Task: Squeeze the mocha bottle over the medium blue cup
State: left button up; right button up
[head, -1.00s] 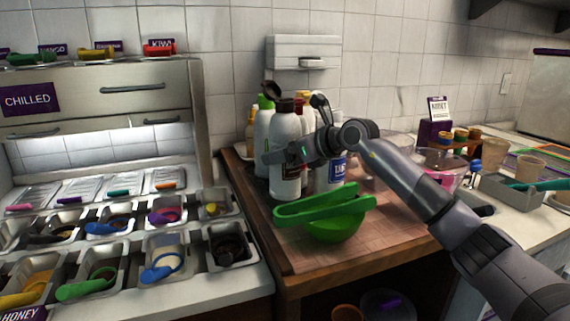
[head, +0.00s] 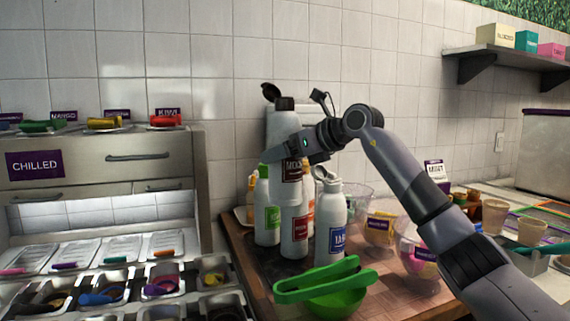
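The mocha bottle (head: 288,187) is white with a dark cap and a dark label reading "MOC". My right gripper (head: 290,152) is shut on its upper body. It holds the bottle upright, raised above the other bottles at the back of the wooden counter. The bottle's lower end overlaps a red-labelled white bottle (head: 294,236) in the picture. I cannot make out a medium blue cup in this view. My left gripper is not in view.
A green-labelled bottle (head: 267,221) and a blue-labelled bottle (head: 331,222) stand close by. A green bowl (head: 338,302) with green tongs (head: 322,282) is in front. Clear labelled containers (head: 380,229) are to the right, with paper cups (head: 495,216) farther right.

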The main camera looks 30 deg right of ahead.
aim_at(293, 113)
jog(key=shift+r, duration=0.55)
notch_tip(293, 113, up, 3)
jog(key=p, duration=0.3)
jog(key=shift+r+p, duration=0.35)
jog(key=shift+p, duration=0.25)
jog(key=shift+r+p, duration=0.35)
jog(key=shift+p, duration=0.05)
notch_tip(293, 113, up, 2)
jog(key=p, duration=0.2)
jog(key=shift+r+p, duration=0.25)
jog(key=shift+p, duration=0.1)
